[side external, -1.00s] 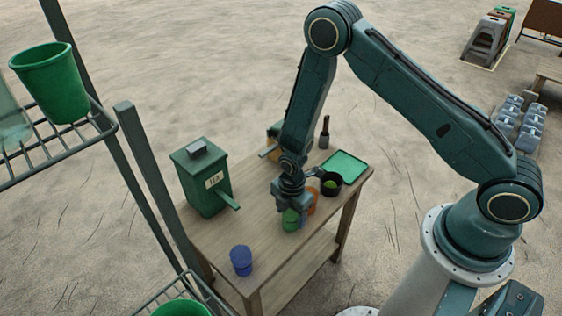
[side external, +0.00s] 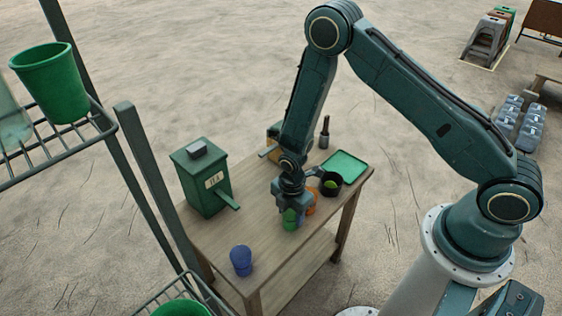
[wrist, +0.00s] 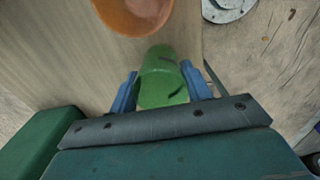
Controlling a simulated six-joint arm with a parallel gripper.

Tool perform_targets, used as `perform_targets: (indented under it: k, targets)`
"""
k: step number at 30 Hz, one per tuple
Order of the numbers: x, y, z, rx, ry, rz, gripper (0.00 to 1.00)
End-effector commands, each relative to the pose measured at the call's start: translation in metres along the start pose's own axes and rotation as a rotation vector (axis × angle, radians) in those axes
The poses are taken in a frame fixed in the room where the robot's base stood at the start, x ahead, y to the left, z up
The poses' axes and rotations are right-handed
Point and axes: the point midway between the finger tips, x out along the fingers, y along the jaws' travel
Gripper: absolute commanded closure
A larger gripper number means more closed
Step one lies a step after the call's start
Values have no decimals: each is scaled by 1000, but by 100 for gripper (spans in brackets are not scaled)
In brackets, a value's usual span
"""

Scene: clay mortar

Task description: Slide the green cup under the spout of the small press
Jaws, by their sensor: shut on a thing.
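The green cup (side external: 290,221) stands on the wooden table near its front right edge. My gripper (side external: 289,206) is low over it. In the wrist view the green cup (wrist: 161,78) sits between the two blue fingers of my gripper (wrist: 160,88), which are shut on it from both sides. A green box-shaped press (side external: 202,182) with a label stands at the table's left, its green spout (side external: 230,201) pointing toward the cup. A smaller yellow and green device (side external: 272,135) at the back also has a spout; my arm partly hides it. I cannot tell which is the small press.
A blue cup (side external: 241,262) stands at the front left. A black bowl (side external: 331,189) and green tray (side external: 345,166) are at right. The table's middle is clear.

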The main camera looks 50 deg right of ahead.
Motion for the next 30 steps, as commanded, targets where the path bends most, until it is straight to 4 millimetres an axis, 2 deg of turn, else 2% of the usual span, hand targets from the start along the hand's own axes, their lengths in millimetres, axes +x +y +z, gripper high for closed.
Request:
perform_targets:
  k: [30]
  targets:
    - [-54,0,0,0,0,1,63]
